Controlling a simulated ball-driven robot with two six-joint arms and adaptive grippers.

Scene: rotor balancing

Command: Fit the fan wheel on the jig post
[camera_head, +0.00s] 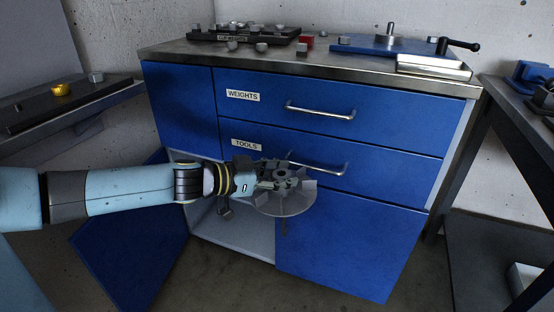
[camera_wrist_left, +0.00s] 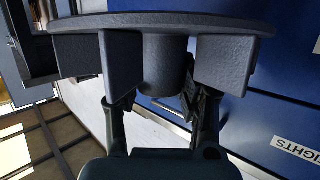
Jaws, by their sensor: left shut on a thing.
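The grey fan wheel (camera_head: 286,202) is a flat disc with upright vanes and a central hub. It is held in the air in front of the blue cabinet, near the lower drawer handle. My left gripper (camera_head: 280,182) is shut on it. In the left wrist view the fan wheel (camera_wrist_left: 165,22) spans the top, with its hub and vanes towards the fingers (camera_wrist_left: 158,103). Exactly which part the fingers press on is unclear. The jig post (camera_head: 390,29) stands upright on a blue base plate (camera_head: 355,46) on the cabinet top, at the back right. My right gripper is not in view.
The steel cabinet top (camera_head: 290,62) carries a black weight tray (camera_head: 245,34), several loose weights, a red block (camera_head: 306,40) and a black-handled clamp (camera_head: 458,44). Drawer handles (camera_head: 320,110) stick out. The lower left door (camera_head: 130,240) stands open. Side benches flank the cabinet.

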